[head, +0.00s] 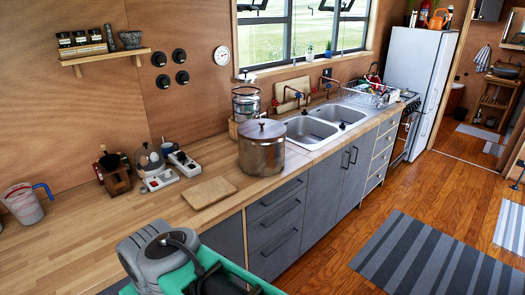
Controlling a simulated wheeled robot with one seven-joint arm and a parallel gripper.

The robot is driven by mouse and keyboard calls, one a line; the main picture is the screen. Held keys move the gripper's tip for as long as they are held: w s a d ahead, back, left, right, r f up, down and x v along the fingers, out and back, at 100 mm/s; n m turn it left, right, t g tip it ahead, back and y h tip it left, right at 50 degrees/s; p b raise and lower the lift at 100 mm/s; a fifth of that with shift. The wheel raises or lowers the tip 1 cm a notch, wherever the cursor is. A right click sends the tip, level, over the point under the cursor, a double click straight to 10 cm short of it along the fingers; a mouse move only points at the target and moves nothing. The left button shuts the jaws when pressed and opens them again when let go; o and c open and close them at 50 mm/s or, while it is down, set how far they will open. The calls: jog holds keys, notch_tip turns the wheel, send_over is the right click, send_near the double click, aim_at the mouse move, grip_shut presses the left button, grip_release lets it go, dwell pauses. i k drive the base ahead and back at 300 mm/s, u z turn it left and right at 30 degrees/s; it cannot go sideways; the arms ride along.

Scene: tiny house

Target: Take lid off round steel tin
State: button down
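A large round steel tin (261,158) stands upright on the wooden counter, just left of the sink. Its flat brownish lid (270,131) rests on top, with a small dark knob in the middle. The lid looks level and seated on the rim. Grey and teal parts at the bottom of the picture appear to be mine, with a dark cable over them. No gripper fingers show, and nothing of mine touches the tin or lid.
A wooden board (208,192) lies left of the tin. A glass jar dispenser (246,103) stands close behind it. The double sink (312,131) is to its right. Small kitchen items sit further left. Counter (85,245) at the front left is bare.

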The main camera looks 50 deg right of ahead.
aim_at(259, 130)
jog(key=u, duration=0.8)
jog(key=i, duration=0.8)
jog(key=z, duration=2.75)
jog(key=i, duration=0.45)
jog(key=z, duration=1.4)
jog(key=i, duration=1.45)
jog(key=z, duration=0.05)
